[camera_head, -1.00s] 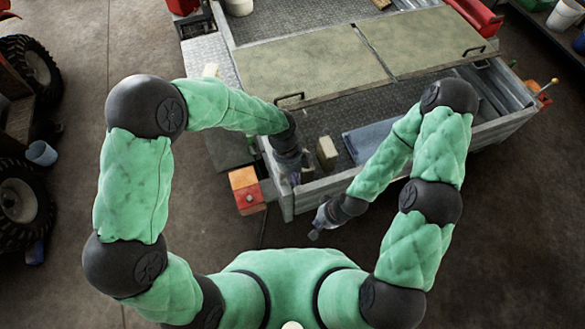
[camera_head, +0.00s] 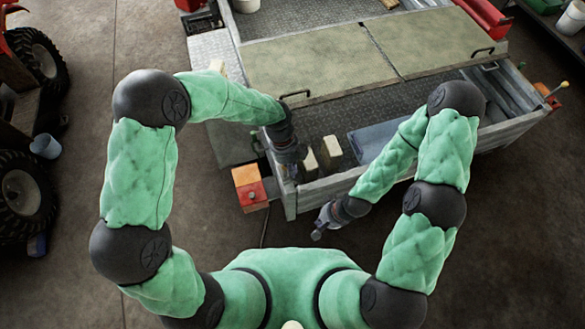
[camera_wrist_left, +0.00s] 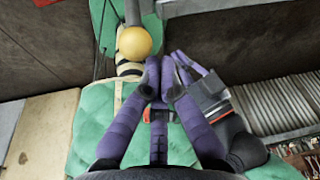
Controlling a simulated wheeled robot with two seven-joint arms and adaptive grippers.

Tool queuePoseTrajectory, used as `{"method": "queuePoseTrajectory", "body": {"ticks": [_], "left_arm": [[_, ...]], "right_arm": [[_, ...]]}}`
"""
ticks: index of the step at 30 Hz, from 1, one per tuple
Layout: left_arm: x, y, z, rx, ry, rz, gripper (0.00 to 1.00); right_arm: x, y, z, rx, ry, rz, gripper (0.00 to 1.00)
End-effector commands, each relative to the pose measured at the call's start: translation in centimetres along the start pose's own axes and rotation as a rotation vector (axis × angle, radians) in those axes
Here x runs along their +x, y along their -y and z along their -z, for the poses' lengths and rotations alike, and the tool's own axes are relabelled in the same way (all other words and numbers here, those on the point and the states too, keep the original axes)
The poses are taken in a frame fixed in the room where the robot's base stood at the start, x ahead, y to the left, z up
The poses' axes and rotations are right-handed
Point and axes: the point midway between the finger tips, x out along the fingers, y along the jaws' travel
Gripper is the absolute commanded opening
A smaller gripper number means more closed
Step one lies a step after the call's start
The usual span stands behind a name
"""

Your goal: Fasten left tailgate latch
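The tailgate (camera_head: 345,184) is the grey front wall of the trailer bed and looks upright. My left gripper (camera_head: 291,172) is over its left corner; the arm hides the left latch in the head view. In the left wrist view a yellow ball knob (camera_wrist_left: 134,43) on a grey rod is beside the purple fingertips of my left gripper (camera_wrist_left: 163,78). The fingertips are close together, with nothing seen between them. The knob is left of them; contact is unclear. My right gripper (camera_head: 319,231) is low in front of the tailgate, its finger opening too small to judge.
The right latch lever (camera_head: 556,90) has a yellow knob at the far right corner. Cream blocks (camera_head: 332,152) and a blue-grey panel (camera_head: 375,140) lie in the bed. An orange-red light box (camera_head: 250,188) is left of the corner. Floor in front is clear.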

Motion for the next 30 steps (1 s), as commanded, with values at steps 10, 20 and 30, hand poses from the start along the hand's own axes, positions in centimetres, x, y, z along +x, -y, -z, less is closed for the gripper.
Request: {"method": "queuePoseTrajectory", "body": {"ticks": [10, 20, 30], "left_arm": [[-0.4, 0.2, -0.7, -0.009, -0.051, -0.022, 0.0], [-0.6, 0.5, -1.2, -0.015, -0.095, -0.037, 0.0], [-1.0, 1.0, -2.4, -0.027, -0.196, -0.071, 0.0]], "right_arm": [[-0.8, 0.3, 0.0, 0.0, 0.0, 0.0, 0.0], [-1.3, 0.5, 0.0, 0.0, 0.0, 0.0, 0.0], [-1.8, 0.6, -0.1, 0.0, 0.0, 0.0, 0.0]]}}
